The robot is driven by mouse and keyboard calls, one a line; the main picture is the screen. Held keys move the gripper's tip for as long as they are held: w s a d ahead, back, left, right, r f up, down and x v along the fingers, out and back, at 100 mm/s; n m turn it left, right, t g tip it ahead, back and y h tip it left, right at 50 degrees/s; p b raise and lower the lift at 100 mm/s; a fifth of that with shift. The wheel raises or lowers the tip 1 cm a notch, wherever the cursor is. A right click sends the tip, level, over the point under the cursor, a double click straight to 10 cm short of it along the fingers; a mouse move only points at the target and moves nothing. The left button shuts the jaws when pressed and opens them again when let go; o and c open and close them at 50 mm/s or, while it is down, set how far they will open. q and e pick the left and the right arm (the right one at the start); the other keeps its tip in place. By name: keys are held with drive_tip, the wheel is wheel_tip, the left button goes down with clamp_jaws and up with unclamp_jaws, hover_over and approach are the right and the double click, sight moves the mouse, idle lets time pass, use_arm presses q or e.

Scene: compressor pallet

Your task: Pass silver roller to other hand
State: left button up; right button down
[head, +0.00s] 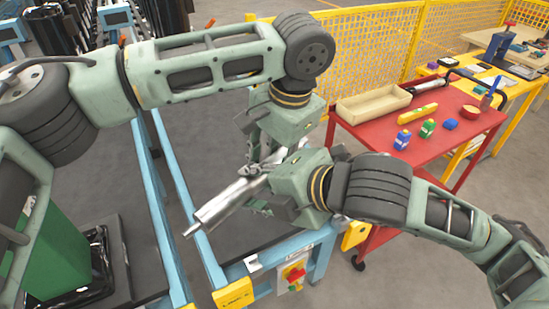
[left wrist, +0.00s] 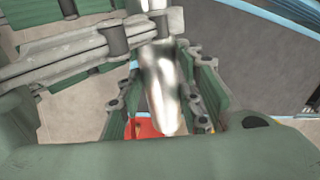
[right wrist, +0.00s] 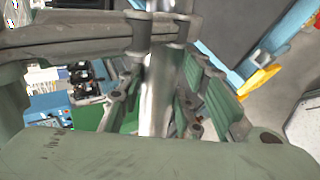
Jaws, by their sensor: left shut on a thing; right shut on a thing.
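The silver roller (head: 225,203) is a shiny metal cylinder with a thin shaft at its lower left end. It is held tilted above the blue-framed conveyor. My left gripper (head: 256,168) comes down on it from above and is shut on it; the roller also shows between its fingers in the left wrist view (left wrist: 161,85). My right gripper (head: 262,195) is shut on the same roller from the right, close beside the left one. The roller runs between its fingers in the right wrist view (right wrist: 157,95). The roller's upper right end is hidden by the grippers in the head view.
A red table (head: 375,143) at the right carries a beige tray (head: 372,104), small bottles, a yellow level and a red bowl. A yellow mesh fence (head: 360,45) stands behind. A green compressor (head: 60,250) is at the lower left. The conveyor's front edge holds a button box (head: 292,274).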

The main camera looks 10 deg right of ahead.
drive_tip(key=c, duration=1.2)
unclamp_jaws()
